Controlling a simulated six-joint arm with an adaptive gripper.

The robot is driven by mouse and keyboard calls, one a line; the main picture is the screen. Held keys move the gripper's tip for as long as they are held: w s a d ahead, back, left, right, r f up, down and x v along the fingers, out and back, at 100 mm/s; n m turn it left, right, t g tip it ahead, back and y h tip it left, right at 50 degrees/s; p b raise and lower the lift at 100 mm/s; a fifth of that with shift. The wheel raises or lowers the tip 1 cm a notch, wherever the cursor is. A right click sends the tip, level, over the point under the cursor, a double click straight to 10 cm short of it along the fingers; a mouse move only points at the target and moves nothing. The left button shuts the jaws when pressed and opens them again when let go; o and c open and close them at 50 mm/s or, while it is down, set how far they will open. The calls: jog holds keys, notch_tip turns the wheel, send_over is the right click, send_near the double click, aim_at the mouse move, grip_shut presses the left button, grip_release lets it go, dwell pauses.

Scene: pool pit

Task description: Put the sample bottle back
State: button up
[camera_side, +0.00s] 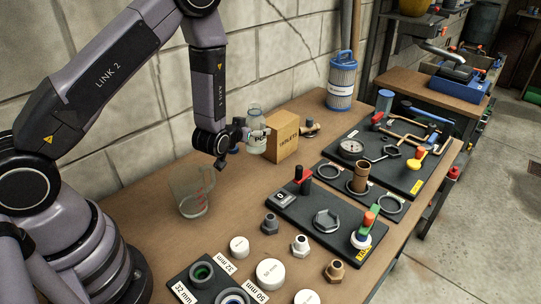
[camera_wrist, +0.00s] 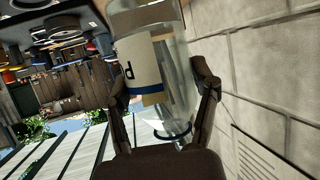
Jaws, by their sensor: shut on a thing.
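The sample bottle (camera_side: 254,117) is clear with a white label and is held above the bench, just left of and partly in front of the cardboard box. My gripper (camera_side: 246,134) is shut on it from the left. In the wrist view the bottle (camera_wrist: 148,62) fills the upper middle between the two fingers of my gripper (camera_wrist: 165,95). Its label has a blue band, and a clear narrow end with a dark blue ring shows low between the fingers. Whether the bottle is tilted is hard to tell.
A cardboard box (camera_side: 284,143) marked TABLETS stands right of the bottle. A clear beaker (camera_side: 192,196) stands nearer the arm. A blue-capped filter cartridge (camera_side: 341,82) stands at the back. Black tool boards (camera_side: 312,238) fill the right side. Bare bench (camera_side: 225,215) lies around the beaker.

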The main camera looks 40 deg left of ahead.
aim_at(253, 148)
jog(key=shift+h, duration=0.3)
jog(key=f, duration=0.5)
jog(key=shift+s+d+f, duration=0.1)
jog(key=shift+s+d, duration=0.05)
jog(key=shift+d, duration=0.2)
jog(key=shift+f, duration=2.5)
jog(key=shift+f, duration=0.15)
jog(key=o, duration=1.2)
jog(key=shift+o, duration=0.2)
